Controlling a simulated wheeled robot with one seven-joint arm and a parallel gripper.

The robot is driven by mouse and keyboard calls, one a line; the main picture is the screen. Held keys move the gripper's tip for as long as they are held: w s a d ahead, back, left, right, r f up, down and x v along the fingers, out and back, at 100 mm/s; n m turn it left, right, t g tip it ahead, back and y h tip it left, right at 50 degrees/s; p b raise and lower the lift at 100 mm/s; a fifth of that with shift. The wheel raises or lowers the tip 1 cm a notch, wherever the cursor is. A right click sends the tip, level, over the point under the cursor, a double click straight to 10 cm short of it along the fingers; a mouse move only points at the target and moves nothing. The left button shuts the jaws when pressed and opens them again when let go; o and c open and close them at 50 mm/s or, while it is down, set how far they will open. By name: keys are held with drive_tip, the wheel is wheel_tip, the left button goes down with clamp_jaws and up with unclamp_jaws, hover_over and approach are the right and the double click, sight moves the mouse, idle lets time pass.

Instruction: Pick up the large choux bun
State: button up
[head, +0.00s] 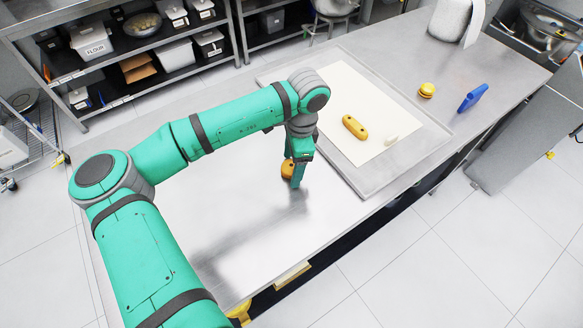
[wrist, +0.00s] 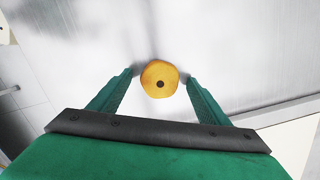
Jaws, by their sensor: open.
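A round golden bun (head: 287,169) with a dark spot on top sits at my gripper on the bare steel worktop; it looks like the large choux bun. In the wrist view the bun (wrist: 160,74) shows whole, centred between my two green fingertips, with small gaps visible on both sides. My gripper (head: 296,178) is open and low over the worktop, and it also shows in the wrist view (wrist: 160,82). In the head view one finger partly hides the bun.
Worktop left of the bun is clear.

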drive_tip(key=shift+c, duration=0.6)
drive_tip(key=c, duration=1)
drive_tip(key=shift+r, duration=0.15)
